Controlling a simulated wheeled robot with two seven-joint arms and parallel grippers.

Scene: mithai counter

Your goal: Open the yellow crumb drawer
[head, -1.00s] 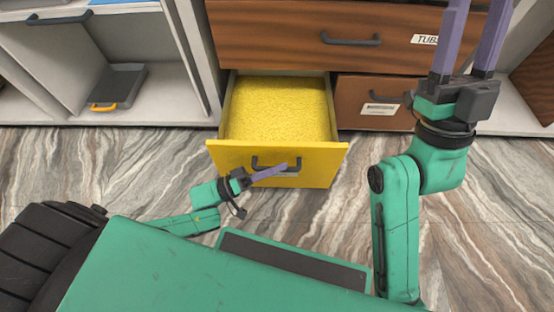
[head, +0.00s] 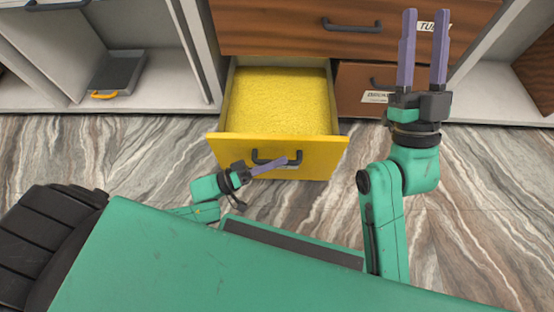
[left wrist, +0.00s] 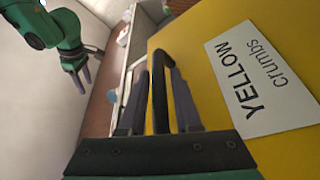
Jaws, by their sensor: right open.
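The yellow crumb drawer (head: 230,148) is pulled well out from the cabinet, and its yellow, grainy contents (head: 280,100) show. Its dark bar handle (head: 262,159) is on the front face; in the left wrist view the handle (left wrist: 160,90) runs between my two fingers. A white label (left wrist: 262,75) there reads "YELLOW crumbs". My left gripper (head: 284,162) is at the drawer front and appears shut on the handle; its far finger is hidden in the head view. My right gripper (head: 423,15) is open and empty, fingers pointing toward the cabinet.
A wide brown drawer (head: 280,25) is shut above the yellow one. A smaller brown labelled drawer (head: 358,80) is shut to its right. A grey tray with an orange handle (head: 118,70) sits in an open shelf at left. Marbled floor (head: 110,150) around the drawer is clear.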

